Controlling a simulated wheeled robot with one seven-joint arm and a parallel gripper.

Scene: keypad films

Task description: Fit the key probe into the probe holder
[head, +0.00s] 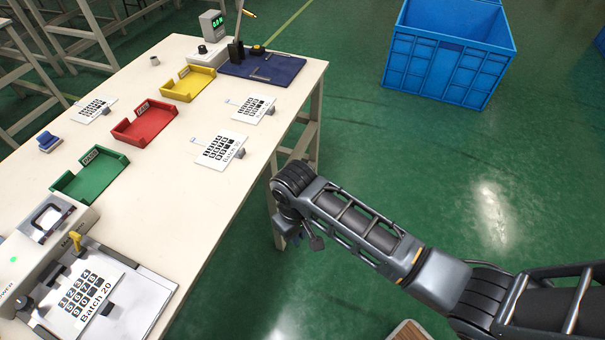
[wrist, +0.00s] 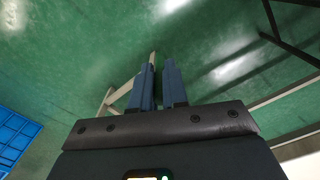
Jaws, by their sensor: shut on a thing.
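My gripper (head: 291,236) hangs at the end of my arm, off the table's right edge and above the green floor. In the wrist view its two blue fingers (wrist: 160,84) are close together. A thin pale tip, which I take as the key probe (wrist: 153,58), shows between them. Most of it is hidden by the fingers. A dark upright block, which looks like the probe holder (head: 236,50), stands on the dark blue mat (head: 283,71) at the table's far end. My gripper is well apart from it.
The white table (head: 215,212) bears green (head: 88,176), red (head: 145,124) and yellow (head: 188,84) trays, several keypad films, a meter with a green display (head: 212,25) and a tester (head: 40,235) at the near left. A blue crate (head: 447,55) stands on the floor at the back right.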

